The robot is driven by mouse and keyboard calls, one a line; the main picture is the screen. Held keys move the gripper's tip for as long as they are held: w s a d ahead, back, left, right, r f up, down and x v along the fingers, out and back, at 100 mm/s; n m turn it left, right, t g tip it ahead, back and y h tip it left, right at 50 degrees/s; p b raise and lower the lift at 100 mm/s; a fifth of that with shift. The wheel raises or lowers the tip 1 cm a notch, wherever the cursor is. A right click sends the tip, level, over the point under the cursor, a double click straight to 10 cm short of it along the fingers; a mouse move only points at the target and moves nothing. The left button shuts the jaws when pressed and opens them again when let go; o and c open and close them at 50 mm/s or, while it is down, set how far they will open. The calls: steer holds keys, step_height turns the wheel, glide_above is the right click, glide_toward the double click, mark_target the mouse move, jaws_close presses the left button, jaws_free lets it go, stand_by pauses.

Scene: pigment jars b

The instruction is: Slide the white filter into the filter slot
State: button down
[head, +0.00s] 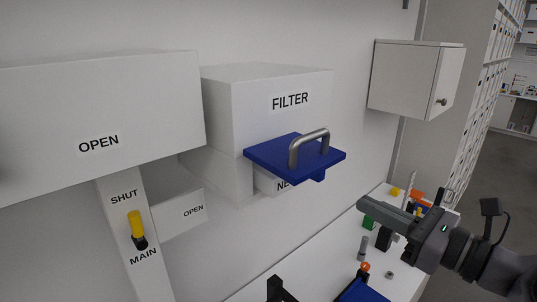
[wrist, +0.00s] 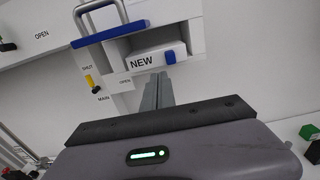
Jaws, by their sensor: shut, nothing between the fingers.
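The white filter (wrist: 152,60), a block marked NEW with a blue tab at its right, sits in an opening under the FILTER housing (head: 270,112) in the wrist view. In the head view only part of its NEW label shows, below a blue plate (head: 265,155) with a grey handle. The plate sticks out from the housing's lower front and hides most of the filter. It also shows in the wrist view (wrist: 110,34). I cannot tell how deep the filter sits. My gripper (head: 361,204) is shut and empty, right of and below the plate. Its fingers (wrist: 157,88) point toward the filter, apparently apart from it.
A white box marked OPEN (head: 100,110) and a yellow-handled MAIN switch (head: 137,225) are at left. A wall cabinet (head: 410,75) hangs at right. The bench below holds several small coloured parts. Open space lies before the housing.

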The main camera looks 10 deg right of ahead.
steer(key=p+x, duration=0.3)
steer(key=x, duration=1)
steer(key=shift+a+f, duration=0.15)
steer(key=shift+a, duration=0.1)
steer(key=x, duration=0.6)
steer(key=shift+f, duration=0.1)
steer(key=shift+d, duration=0.1)
